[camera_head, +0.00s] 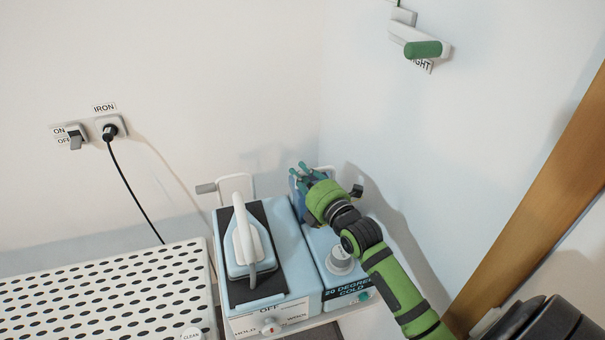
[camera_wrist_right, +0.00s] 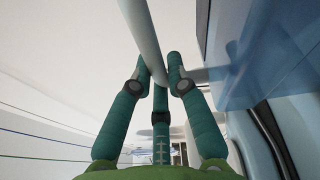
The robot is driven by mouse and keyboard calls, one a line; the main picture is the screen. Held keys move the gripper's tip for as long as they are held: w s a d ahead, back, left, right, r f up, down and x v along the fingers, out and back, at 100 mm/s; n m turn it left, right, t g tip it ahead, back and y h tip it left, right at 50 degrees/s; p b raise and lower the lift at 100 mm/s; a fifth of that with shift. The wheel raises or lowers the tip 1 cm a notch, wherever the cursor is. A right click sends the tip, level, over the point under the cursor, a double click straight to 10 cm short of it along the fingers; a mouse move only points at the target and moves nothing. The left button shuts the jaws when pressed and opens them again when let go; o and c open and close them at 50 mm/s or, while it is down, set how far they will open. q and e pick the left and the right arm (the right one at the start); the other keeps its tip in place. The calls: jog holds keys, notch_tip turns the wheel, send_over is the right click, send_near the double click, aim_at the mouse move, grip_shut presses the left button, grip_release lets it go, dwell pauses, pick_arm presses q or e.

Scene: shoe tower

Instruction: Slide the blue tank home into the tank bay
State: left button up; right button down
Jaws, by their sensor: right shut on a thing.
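A darker blue piece, which looks like the blue tank (camera_head: 297,205), shows at the back right of the pale blue ironing station, mostly hidden behind my right gripper (camera_head: 304,173). In the right wrist view a see-through blue wall of the tank (camera_wrist_right: 275,62) fills the upper right. A pale bar (camera_wrist_right: 141,35) runs between the fingers of my right gripper (camera_wrist_right: 160,72), and a short stub seems to join it to the tank. The fingers are shut on this bar. The tank bay itself cannot be made out clearly. My left gripper is not in view.
A white iron (camera_head: 245,245) rests on a dark pad on the station. A perforated board (camera_head: 105,290) lies at left. The right wall is close beside my arm.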

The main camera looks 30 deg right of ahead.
aim_at(299, 191)
jog(key=shift+a+f+b, duration=0.25)
jog(key=shift+f+b, duration=0.65)
jog(key=shift+f, duration=0.25)
jog(key=shift+a+f+b, duration=0.2)
jog(key=shift+f+b, duration=0.65)
jog(key=shift+f, duration=0.3)
jog(key=shift+d+r+p, duration=0.15)
jog(key=shift+r+p, duration=0.15)
jog(key=shift+p, duration=0.1)
jog(key=shift+w+r+p, duration=0.2)
jog(key=shift+r+p, duration=0.5)
jog(key=shift+r, duration=0.1)
jog(key=shift+a+r+p, duration=0.2)
jog(key=shift+r+p, duration=0.25)
jog(key=shift+r, duration=0.2)
jog(key=shift+a+r+p, duration=0.1)
jog(key=shift+r+p, duration=1.7)
jog(key=shift+p, duration=0.05)
jog(key=shift+f, duration=0.2)
